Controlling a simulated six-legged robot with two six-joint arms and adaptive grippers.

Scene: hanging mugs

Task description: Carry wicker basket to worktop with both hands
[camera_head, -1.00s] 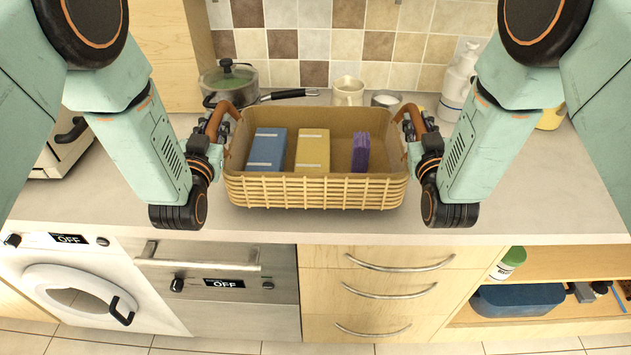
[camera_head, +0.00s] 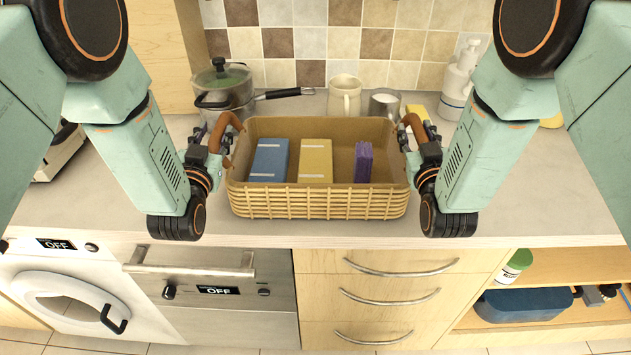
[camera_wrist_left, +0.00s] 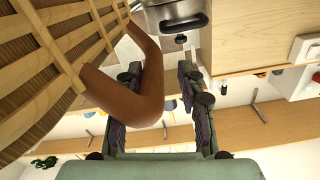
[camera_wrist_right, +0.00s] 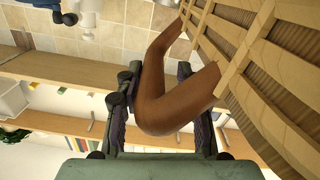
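The wicker basket (camera_head: 317,204) sits upright on the worktop (camera_head: 500,205), near its front edge. Inside stand a blue box (camera_head: 269,162), a yellow box (camera_head: 314,162) and a purple item (camera_head: 363,162). My left gripper (camera_head: 205,137) is open at the left brown handle (camera_head: 232,124); in the left wrist view the handle (camera_wrist_left: 140,98) crosses over one finger and the gap (camera_wrist_left: 163,90) looks empty. My right gripper (camera_head: 419,135) is open at the right handle (camera_head: 411,123). In the right wrist view this handle (camera_wrist_right: 160,100) lies between the spread fingers, partly hiding one.
Behind the basket are a lidded pot (camera_head: 222,85), a cream mug (camera_head: 344,96), a metal cup (camera_head: 384,103) and a white pump bottle (camera_head: 460,80). An oven (camera_head: 215,285), drawers (camera_head: 390,300) and an open shelf (camera_head: 545,317) are below. Bare worktop lies at both sides.

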